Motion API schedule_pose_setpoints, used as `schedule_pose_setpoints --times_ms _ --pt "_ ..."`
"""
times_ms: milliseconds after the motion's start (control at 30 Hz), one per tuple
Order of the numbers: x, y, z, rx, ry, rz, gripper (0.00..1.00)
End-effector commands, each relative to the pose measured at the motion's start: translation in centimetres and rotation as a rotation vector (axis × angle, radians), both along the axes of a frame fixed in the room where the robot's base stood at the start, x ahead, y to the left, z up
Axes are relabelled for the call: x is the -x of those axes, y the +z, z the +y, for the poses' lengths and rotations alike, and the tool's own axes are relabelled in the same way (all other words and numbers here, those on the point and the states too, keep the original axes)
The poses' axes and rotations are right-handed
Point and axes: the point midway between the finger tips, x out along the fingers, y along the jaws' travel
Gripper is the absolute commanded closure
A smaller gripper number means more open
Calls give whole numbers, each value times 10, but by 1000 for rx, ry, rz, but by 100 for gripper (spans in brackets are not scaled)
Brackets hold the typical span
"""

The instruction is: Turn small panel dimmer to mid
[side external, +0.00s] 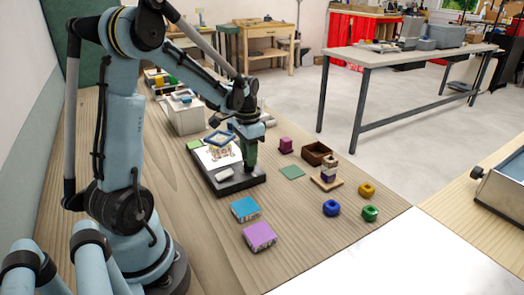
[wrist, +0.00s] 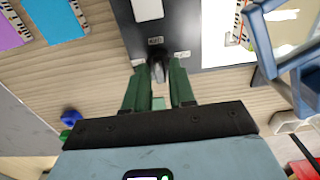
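The small panel (side external: 240,186) is a dark, low slab on the wooden bench, with a light plate (side external: 224,174) on its top. In the wrist view, the dark panel face (wrist: 193,52) carries a white block (wrist: 148,9), a small label (wrist: 155,41) and a dark grey knob (wrist: 157,70), which looks like the dimmer. My gripper (side external: 250,168) is over the panel's right end, pointing down. In the wrist view, my gripper's green fingers (wrist: 158,75) stand apart on either side of the knob, with gaps showing. I cannot read the knob's setting.
Blue (side external: 245,208) and purple (side external: 259,236) blocks lie in front. A brown box (side external: 316,153), stacked blocks (side external: 328,170) and blue (side external: 331,208), green (side external: 370,213) and yellow (side external: 367,190) pieces lie to the right.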

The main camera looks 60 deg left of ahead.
Motion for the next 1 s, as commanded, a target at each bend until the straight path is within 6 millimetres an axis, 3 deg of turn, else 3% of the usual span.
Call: schedule_pose_setpoints --times_ms 100,467,1000 --pt "0 0 0 1 0 1 62" --pt "0 5 0 1 0 2 62" --pt "1 87 0 1 0 2 62"
